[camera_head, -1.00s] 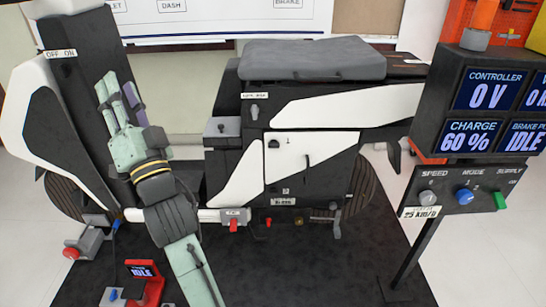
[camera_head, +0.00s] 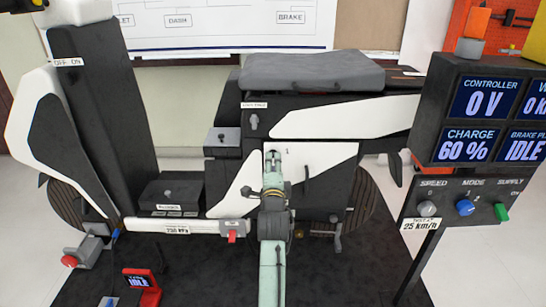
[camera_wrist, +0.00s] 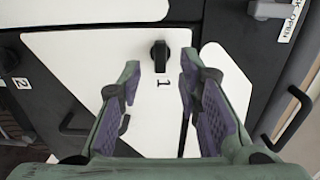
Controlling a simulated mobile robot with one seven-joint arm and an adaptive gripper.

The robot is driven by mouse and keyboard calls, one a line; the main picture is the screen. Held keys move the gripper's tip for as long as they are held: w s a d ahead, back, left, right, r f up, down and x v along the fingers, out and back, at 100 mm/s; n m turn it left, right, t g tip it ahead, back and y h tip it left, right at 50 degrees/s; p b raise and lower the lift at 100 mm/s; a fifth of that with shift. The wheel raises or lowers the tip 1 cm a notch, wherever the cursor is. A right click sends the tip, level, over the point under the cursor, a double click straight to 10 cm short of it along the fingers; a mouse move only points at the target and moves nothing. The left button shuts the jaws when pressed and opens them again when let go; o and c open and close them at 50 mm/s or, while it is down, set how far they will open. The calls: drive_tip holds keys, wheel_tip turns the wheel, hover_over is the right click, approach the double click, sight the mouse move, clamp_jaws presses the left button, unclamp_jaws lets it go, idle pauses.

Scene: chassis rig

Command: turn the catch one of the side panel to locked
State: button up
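Catch one is a small black knob (camera_wrist: 160,54) on the white side panel (camera_wrist: 105,48), beside a printed "1". In the wrist view it sits between my fingertips, just past them; I cannot tell whether they touch it. My gripper (camera_wrist: 160,70) is open, one finger to each side of the knob, with nothing held. In the head view my gripper (camera_head: 272,162) reaches up in front of the panel (camera_head: 325,158) and mostly covers the catch. The catch's exact angle is hard to read.
A black seat-lock knob (camera_head: 253,121) sits above the panel, under the grey seat (camera_head: 312,70). A console (camera_head: 490,105) with screens and knobs stands at right.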

sight(273, 157)
drive_tip(key=shift+w, duration=2.1)
drive_tip(key=shift+c, duration=0.2)
clamp_jaws()
